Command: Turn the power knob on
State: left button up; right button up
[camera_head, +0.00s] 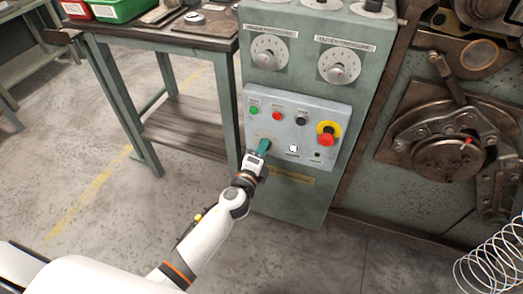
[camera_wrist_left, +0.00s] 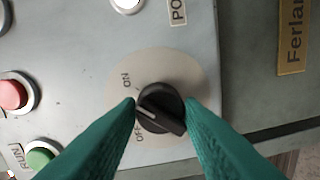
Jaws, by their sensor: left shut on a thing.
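The power knob (camera_wrist_left: 163,108) is black with a white pointer line, on a round beige plate marked ON and OFF in the left wrist view. Its pointer faces left in that view, between the two marks. My left gripper (camera_wrist_left: 162,104) has green fingers, one on each side of the knob, shut on it. In the head view the left gripper (camera_head: 264,146) reaches the lower left of the grey control panel (camera_head: 318,108); there its fingers hide most of the knob. My right gripper is not in view.
Above the knob, the panel has a green button (camera_head: 254,111), a red button (camera_head: 277,115) and a black one (camera_head: 301,119). A red emergency stop (camera_head: 326,139) on yellow is to the right. A workbench (camera_head: 165,36) stands left; the floor in front is clear.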

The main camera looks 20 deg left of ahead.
pick_arm(q)
jog(key=shift+m, duration=0.3)
dwell(0.4)
jog(key=o, duration=1)
jog(key=shift+c, duration=0.2)
jog(key=s, duration=1.2)
jog(key=shift+a+r, duration=0.2)
jog(key=shift+r, duration=0.2)
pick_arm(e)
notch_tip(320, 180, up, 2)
